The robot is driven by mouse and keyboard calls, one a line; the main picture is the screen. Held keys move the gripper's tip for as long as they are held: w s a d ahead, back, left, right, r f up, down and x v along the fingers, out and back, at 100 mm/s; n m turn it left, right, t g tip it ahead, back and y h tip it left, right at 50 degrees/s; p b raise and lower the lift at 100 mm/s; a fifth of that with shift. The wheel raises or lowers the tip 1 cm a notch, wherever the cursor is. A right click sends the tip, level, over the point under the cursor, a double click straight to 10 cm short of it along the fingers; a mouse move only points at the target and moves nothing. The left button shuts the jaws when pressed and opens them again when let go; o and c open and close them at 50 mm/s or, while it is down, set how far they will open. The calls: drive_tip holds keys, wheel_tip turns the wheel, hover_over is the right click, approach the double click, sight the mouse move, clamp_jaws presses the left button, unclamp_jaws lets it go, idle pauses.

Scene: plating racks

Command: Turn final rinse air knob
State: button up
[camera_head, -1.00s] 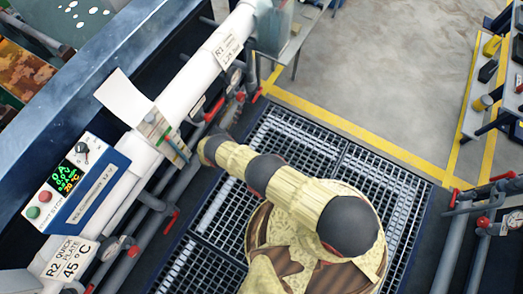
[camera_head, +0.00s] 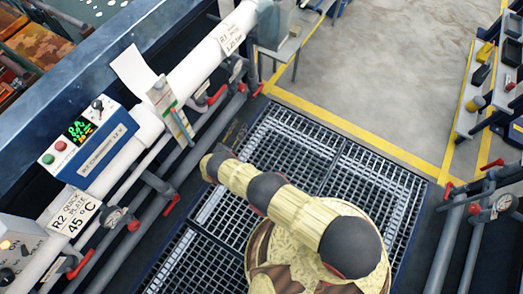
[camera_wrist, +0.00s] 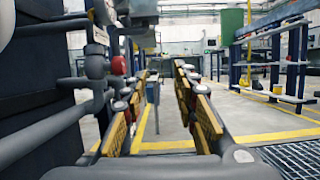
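No knob can be read as the final rinse air knob. Several red-handled valves sit on the grey pipes (camera_head: 150,180) along the left rack, one red handle (camera_head: 171,205) near the quick plate label. A black knob (camera_head: 97,104) is on the blue and white control box (camera_head: 90,148). My arm bends over the floor grating in the head view; its gripper end is not clear there. In the wrist view my gripper (camera_wrist: 163,80) has two yellow and black fingers apart, with nothing between them. Grey pipes and a red valve part (camera_wrist: 118,65) are close on its left.
A label reading "R2 quick plate 45 °C" (camera_head: 76,211) hangs on the white pipe. A grey box (camera_head: 18,245) with knobs is at the bottom left. More red-handled valves (camera_head: 475,207) stand at right. Concrete floor (camera_head: 380,70) beyond the yellow lines is clear.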

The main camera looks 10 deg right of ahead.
drive_tip(key=s+d+f+m+g+h, duration=0.1)
drive_tip(key=s+d+f+m+g, duration=0.3)
drive_tip(key=s+d+g, duration=0.3)
drive_tip(key=shift+d+f+g, duration=0.45)
drive_tip(key=shift+d+g, duration=0.55)
drive_tip(key=shift+d, duration=0.3)
